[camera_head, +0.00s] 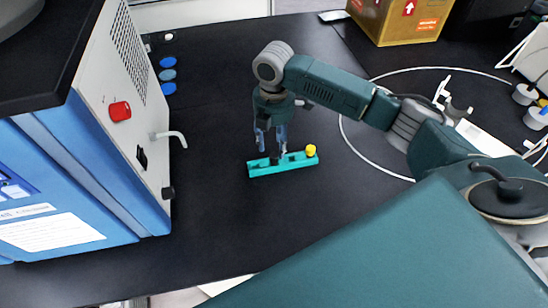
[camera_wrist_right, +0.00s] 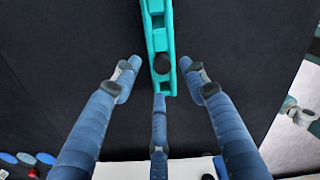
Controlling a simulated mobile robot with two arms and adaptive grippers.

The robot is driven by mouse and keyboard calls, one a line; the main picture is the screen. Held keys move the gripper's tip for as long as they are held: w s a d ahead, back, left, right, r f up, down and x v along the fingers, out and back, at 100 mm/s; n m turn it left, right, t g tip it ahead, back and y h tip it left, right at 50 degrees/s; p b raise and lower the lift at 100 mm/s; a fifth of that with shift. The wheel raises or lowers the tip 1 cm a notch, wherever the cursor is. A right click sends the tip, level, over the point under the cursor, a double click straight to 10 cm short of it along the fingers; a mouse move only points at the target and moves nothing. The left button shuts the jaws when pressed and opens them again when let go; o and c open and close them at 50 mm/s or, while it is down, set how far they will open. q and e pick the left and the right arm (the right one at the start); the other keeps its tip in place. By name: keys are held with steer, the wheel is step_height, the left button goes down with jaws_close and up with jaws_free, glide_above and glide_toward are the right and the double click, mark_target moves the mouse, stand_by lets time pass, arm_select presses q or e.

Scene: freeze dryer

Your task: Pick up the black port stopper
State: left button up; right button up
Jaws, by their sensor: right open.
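A small dark round piece, which looks like the black port stopper (camera_wrist_right: 161,66), sits in a teal holder (camera_wrist_right: 155,22) in the right wrist view. In the head view the teal holder (camera_head: 256,171) lies on the black bench, and the stopper is hard to make out beneath my gripper. My right gripper (camera_head: 272,150) points down over the holder, with its fingers spread open and empty. In the wrist view the fingers of my right gripper (camera_wrist_right: 160,88) stand around the stopper's end of the holder, apart from the stopper. My left gripper is out of view.
A yellow piece (camera_head: 311,150) is at the holder's right end. The blue and white freeze dryer (camera_head: 120,165) stands at left, with a red knob (camera_head: 120,111) and a protruding pipe (camera_head: 172,136). A cardboard box (camera_head: 400,20) and white tubing (camera_head: 365,150) lie behind and right.

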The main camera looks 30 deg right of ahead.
mark_target(274, 155)
step_height(274, 155, down, 4)
steer(key=shift+s+a+f+p, duration=0.15)
steer(key=shift+f+p, duration=0.1)
steer(key=shift+p, duration=0.6)
steer(key=shift+f, duration=0.5)
steer(key=c, duration=1)
